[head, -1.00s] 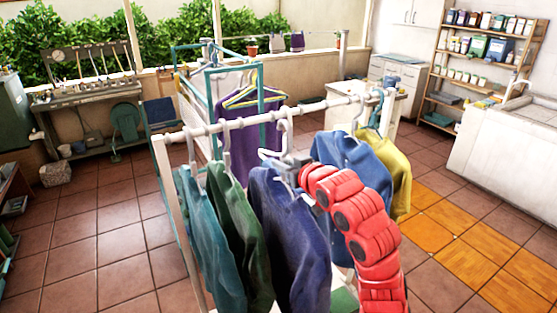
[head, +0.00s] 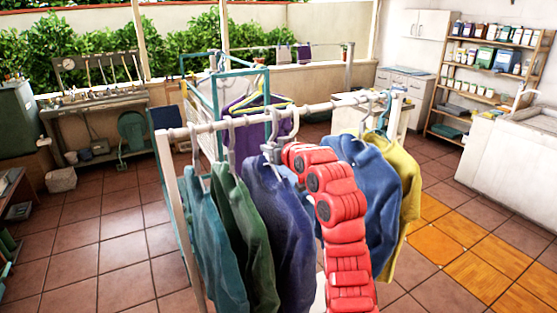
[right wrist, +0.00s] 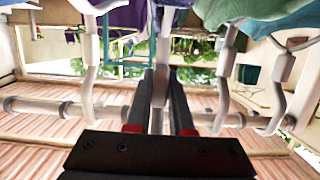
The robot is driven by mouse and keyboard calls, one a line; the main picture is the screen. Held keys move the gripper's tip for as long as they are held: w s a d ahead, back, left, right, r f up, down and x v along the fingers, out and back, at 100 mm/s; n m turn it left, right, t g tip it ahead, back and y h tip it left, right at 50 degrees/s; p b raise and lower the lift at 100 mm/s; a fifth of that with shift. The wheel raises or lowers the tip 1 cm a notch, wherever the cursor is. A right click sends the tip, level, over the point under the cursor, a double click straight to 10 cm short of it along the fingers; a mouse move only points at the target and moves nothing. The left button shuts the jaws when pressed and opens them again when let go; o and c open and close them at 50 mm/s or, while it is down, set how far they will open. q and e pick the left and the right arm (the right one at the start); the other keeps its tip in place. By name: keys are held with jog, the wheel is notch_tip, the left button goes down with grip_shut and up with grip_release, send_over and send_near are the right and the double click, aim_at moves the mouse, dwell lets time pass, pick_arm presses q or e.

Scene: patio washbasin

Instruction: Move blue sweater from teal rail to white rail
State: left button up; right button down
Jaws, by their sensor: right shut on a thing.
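The dark blue sweater (head: 280,230) hangs from its hanger at the white rail (head: 340,104), between a green garment (head: 236,220) and a lighter blue one (head: 368,185). My right gripper (head: 272,152) is shut on the hanger of the dark blue sweater, just below the rail. In the right wrist view the jaws (right wrist: 160,88) close on the pale hanger neck; the gripper hides part of its hook, so I cannot tell whether it rests on the rail. The teal rail (head: 190,95) stands behind, with a purple garment (head: 245,120) on it. My left gripper is not in view.
A teal garment (head: 214,240) hangs at the left of the white rail and a yellow one (head: 404,175) at its right. Other hooks stand close on both sides of my jaws. Tiled floor (head: 90,240) is clear at the left.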

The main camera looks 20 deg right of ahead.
jog(key=shift+w+r, duration=0.15)
jog(key=shift+w, duration=0.65)
jog(key=shift+w+a+b, duration=0.2)
jog(key=shift+w+b, duration=0.15)
jog(key=shift+w, duration=1.8)
jog(key=shift+f, duration=0.25)
